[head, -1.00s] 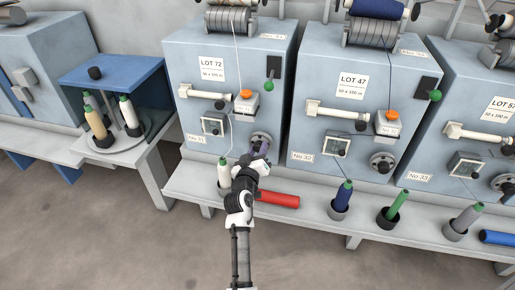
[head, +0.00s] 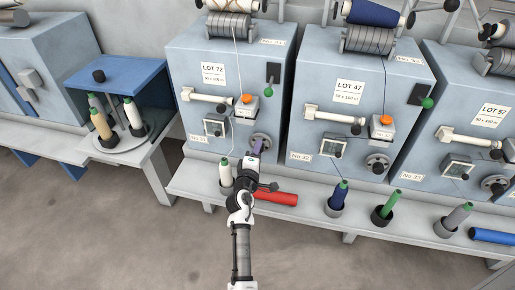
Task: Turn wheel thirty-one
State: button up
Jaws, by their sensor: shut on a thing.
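The left machine bears the tag No 31 (head: 200,138). Its round grey handwheel (head: 264,139) is low on the right of the front. The fingers are tiny here and my wrist hides part of the contact. The wheel's lower left rim is partly covered.
A white cone (head: 226,174) stands left of my wrist and a red roll (head: 274,198) lies right of it on the ledge (head: 310,215). Machine No 32 (head: 345,120) stands to the right. A cone carousel (head: 120,150) stands at the left.

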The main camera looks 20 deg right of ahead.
jog(key=n+p, duration=0.3)
jog(key=n, duration=0.5)
jog(key=shift+r+n+p, duration=0.15)
jog(key=shift+n+p, duration=0.25)
dwell(0.4)
jog(key=o, duration=1)
jog(key=shift+c, duration=0.2)
jog(key=shift+s+f, duration=0.1)
jog(key=shift+f, duration=0.1)
